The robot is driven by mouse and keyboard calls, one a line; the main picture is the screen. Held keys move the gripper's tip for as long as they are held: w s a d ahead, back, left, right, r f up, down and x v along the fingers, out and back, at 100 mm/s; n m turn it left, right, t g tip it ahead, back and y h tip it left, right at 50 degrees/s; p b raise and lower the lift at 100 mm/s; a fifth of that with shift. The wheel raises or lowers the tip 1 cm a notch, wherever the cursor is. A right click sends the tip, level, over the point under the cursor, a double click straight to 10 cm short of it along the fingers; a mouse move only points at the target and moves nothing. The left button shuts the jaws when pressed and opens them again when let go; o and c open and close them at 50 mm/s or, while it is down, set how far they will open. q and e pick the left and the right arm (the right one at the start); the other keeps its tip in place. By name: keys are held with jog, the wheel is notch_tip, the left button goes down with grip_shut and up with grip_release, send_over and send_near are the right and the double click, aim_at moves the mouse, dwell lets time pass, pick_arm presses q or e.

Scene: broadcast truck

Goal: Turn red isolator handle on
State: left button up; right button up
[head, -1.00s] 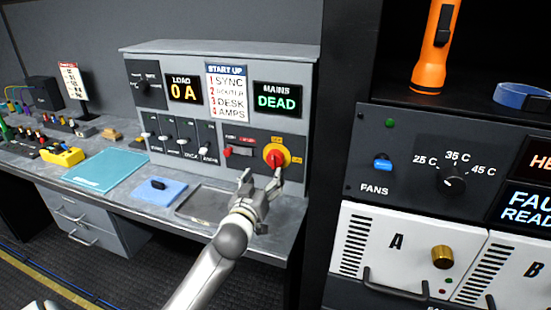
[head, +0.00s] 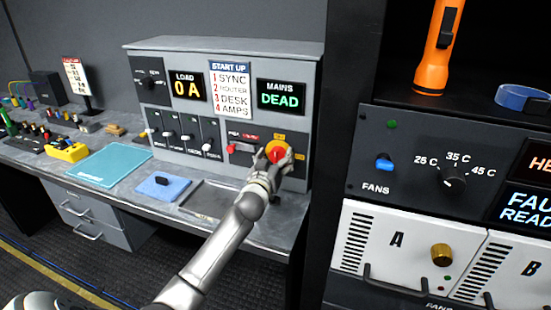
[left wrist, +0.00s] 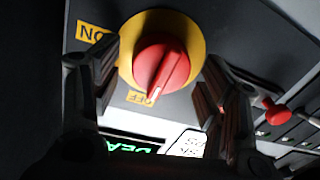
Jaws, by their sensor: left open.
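The red isolator handle (head: 277,154) sits on a round yellow plate on the grey power panel. In the left wrist view the red handle (left wrist: 161,70) has its white pointer mark towards the yellow OFF label (left wrist: 136,97); the yellow ON label (left wrist: 92,34) is at upper left. My left gripper (head: 268,163) is at the panel in front of the handle. In the left wrist view its open fingers (left wrist: 157,85) stand on both sides of the handle, with gaps to it. The mains display (head: 280,96) reads DEAD in green. My right gripper is not seen.
A red-tipped lever (left wrist: 276,115) juts out close to one finger in the left wrist view. Small faders (head: 185,140) are left of the isolator. The desk below holds a tray (head: 208,198), a blue pad (head: 150,188) and a teal mat (head: 105,166). A rack stands at right.

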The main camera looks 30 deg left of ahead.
pick_arm(q)
jog(key=shift+c, duration=0.8)
jog(key=c, duration=0.7)
jog(key=shift+c, duration=0.8)
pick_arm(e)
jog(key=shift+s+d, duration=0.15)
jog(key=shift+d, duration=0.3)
